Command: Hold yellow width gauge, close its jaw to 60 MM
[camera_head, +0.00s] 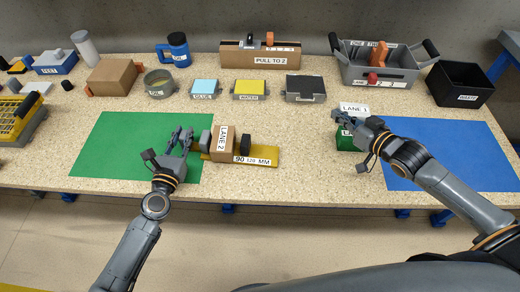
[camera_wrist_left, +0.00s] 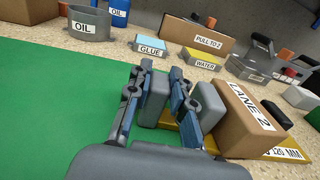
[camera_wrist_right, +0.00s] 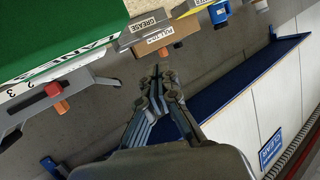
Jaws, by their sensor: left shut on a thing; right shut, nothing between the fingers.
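The yellow width gauge (camera_head: 265,152) lies on the table at the green mat's right edge. A brown LANE 2 box (camera_head: 222,146) sits on it between a grey jaw (camera_head: 206,140) and a black jaw (camera_head: 246,144). The label shows 90, 120 and MM; no 60 is readable.
Oil, glue and water containers (camera_head: 250,88), a PULL TO 2 box (camera_head: 258,58) and a grey slider fixture (camera_head: 378,65) line the back. The green mat (camera_head: 115,150) is mostly clear.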

